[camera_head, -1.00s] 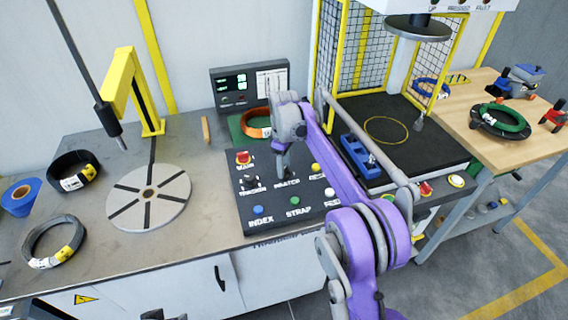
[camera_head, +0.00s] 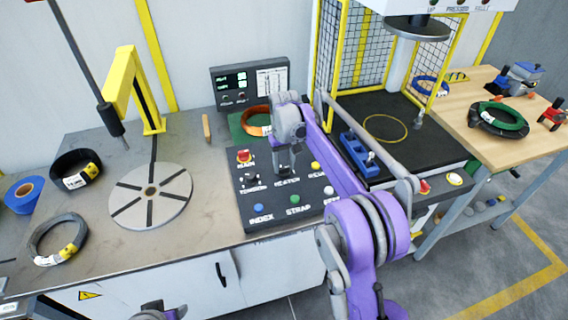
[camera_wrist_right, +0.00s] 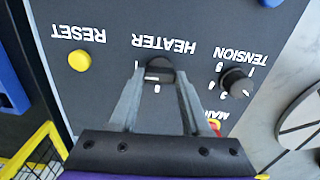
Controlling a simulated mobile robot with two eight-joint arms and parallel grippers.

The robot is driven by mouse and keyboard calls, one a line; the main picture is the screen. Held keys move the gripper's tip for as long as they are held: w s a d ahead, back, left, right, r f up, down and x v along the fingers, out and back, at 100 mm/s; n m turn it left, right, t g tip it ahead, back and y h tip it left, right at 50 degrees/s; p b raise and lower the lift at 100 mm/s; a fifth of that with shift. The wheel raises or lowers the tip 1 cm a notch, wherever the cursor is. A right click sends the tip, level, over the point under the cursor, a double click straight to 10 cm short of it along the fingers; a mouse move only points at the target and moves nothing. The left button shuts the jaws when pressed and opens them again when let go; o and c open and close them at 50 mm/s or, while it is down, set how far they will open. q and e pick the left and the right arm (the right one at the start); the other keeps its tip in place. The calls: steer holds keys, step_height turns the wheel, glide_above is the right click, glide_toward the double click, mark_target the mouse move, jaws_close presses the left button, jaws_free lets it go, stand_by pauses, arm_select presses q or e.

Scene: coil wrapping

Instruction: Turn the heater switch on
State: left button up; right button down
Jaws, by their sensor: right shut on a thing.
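The heater switch (camera_wrist_right: 159,68) is a small dark knob on the black control panel (camera_head: 244,205), next to the white HEATER label, with small position marks beside it. My right gripper (camera_wrist_right: 160,80) is shut on the switch, with one finger on each side. In the head view the right gripper (camera_head: 284,170) reaches down just above the HEATER label and hides the switch. The fingers also partly hide the switch in the wrist view, so its exact angle is hard to tell. Only a small part of my left arm shows at the bottom edge of the head view; its fingers are not visible.
The tension knob (camera_wrist_right: 236,82) and red main button (camera_head: 244,157) are close on one side, the yellow reset button (camera_wrist_right: 80,62) on the other. Blue and green buttons line the panel's front. A round turntable (camera_head: 150,195) and several coils lie to the left.

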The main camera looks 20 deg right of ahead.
mark_target(284, 167)
steer(key=shift+m, duration=0.4)
steer(key=shift+c, duration=1.8)
jaws_free()
step_height(284, 167, up, 11)
steer(key=p, duration=0.1)
steer(key=shift+f, duration=0.1)
